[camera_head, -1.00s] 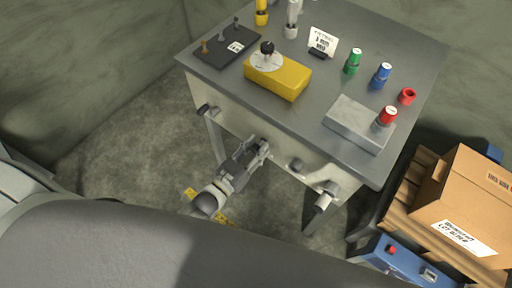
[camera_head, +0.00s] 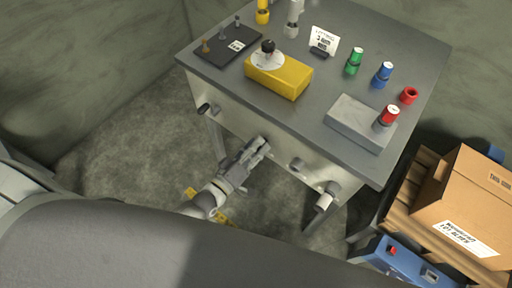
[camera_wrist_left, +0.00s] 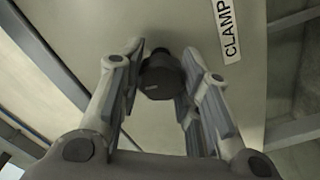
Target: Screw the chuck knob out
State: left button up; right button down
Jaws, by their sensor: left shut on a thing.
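A dark round knob (camera_wrist_left: 163,76) stands out from the pale front panel (camera_wrist_left: 185,22) in the left wrist view. My left gripper (camera_head: 262,143) reaches the bench front in the head view, and its fingers (camera_wrist_left: 163,90) are shut on this knob, one on each side. A white label reading "CLAMP" (camera_wrist_left: 229,30) is on the panel to the right of the knob. In the head view the held knob is hidden by the gripper. I cannot read which knob is the chuck knob. My right gripper is not in view.
Other dark knobs stand on the bench front, at left (camera_head: 206,109) and right (camera_head: 297,164). The bench top holds a yellow block (camera_head: 285,80), a grey block (camera_head: 352,122) and coloured cylinders. A cardboard box (camera_head: 465,205) stands at right. Floor left of the bench is clear.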

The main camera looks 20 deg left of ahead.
pick_arm(q)
jog(key=shift+n, duration=0.8)
jog(key=o, duration=1)
jog(key=v, duration=1.2)
